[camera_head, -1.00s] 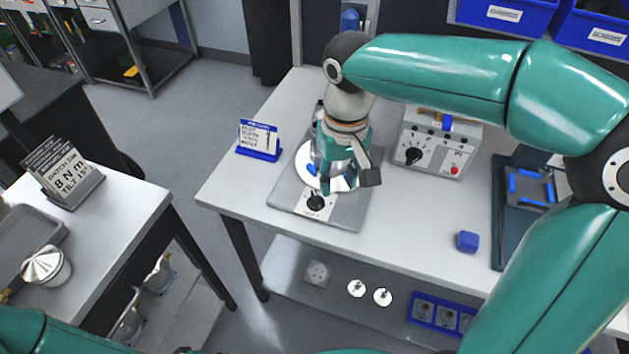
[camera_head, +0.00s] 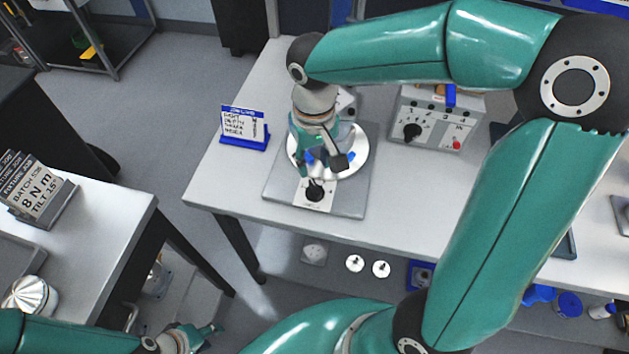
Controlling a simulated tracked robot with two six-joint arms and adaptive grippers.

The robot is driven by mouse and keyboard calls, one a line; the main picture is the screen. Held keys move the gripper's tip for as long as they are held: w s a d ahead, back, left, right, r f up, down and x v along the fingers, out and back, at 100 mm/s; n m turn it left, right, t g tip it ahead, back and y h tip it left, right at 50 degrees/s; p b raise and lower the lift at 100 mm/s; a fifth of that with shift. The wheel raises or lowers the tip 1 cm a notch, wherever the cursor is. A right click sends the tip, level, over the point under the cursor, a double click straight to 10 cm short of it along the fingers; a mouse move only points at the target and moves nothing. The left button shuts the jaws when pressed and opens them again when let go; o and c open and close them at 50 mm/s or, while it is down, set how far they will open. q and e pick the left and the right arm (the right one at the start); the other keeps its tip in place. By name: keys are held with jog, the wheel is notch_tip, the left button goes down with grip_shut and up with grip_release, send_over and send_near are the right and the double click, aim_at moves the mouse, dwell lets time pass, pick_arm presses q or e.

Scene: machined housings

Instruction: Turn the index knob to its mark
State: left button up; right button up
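A black knob (camera_head: 314,190) sits on a white label at the front of a grey base plate (camera_head: 352,205). A white disc (camera_head: 357,158) with blue parts lies on the plate behind it. Another black knob (camera_head: 412,131) is on the front of a grey numbered box (camera_head: 440,107); I cannot tell which knob is the index knob. My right gripper (camera_head: 322,164) points down over the disc, just behind the plate's knob, with its fingers apart. My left gripper (camera_head: 207,334) is low at the bottom edge, away from both knobs; its finger opening is unclear.
A blue-framed sign (camera_head: 244,128) stands left of the plate on the white table (camera_head: 230,185). A side table at left holds a batch card (camera_head: 42,195) and a metal part (camera_head: 29,296). A shelf below carries small round parts (camera_head: 355,263). My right arm covers the table's right part.

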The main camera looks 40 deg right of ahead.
aim_at(315, 186)
notch_tip(315, 186, down, 8)
jog(key=shift+s+f, duration=0.1)
jog(key=shift+f, duration=0.15)
grip_shut()
